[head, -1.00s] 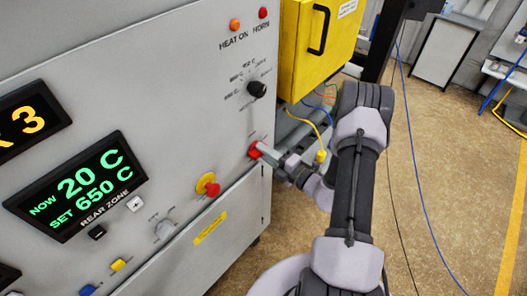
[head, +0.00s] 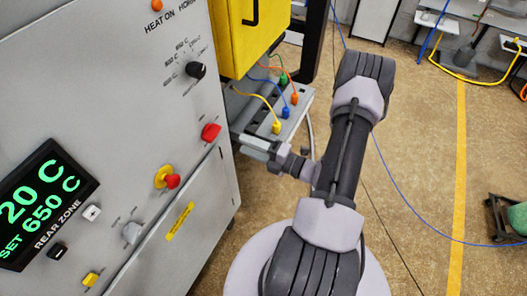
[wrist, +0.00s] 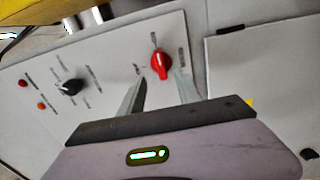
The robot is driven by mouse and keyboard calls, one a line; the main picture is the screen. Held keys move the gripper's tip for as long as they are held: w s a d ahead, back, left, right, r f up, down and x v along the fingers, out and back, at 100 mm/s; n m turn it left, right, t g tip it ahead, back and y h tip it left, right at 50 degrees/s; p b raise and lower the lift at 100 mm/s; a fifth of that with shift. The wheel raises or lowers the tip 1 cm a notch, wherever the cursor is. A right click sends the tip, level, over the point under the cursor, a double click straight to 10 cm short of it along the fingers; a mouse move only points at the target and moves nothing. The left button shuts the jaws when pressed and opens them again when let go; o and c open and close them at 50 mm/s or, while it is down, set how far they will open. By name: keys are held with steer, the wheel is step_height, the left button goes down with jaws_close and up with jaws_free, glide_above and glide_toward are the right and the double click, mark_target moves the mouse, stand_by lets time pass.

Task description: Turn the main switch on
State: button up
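The main switch, a red rotary handle (head: 210,132), is at the right edge of the grey furnace panel, and its labels are too small to read. In the wrist view the red handle (wrist: 160,64) stands roughly upright in the picture, between and beyond my fingertips. My gripper (head: 254,146) is to the right of the switch in the head view, apart from it. The wrist view shows my gripper (wrist: 158,90) open and empty, with one finger on each side of the handle's line.
A black selector knob (head: 195,70) is above the switch, and a red-and-yellow stop button (head: 170,179) is lower left. A yellow box (head: 246,32) and a ledge with coloured plugs and cables (head: 276,126) are close beside my gripper. Open floor (head: 420,170) lies right.

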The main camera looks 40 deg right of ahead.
steer(key=v, duration=0.6)
steer(key=shift+s, duration=0.1)
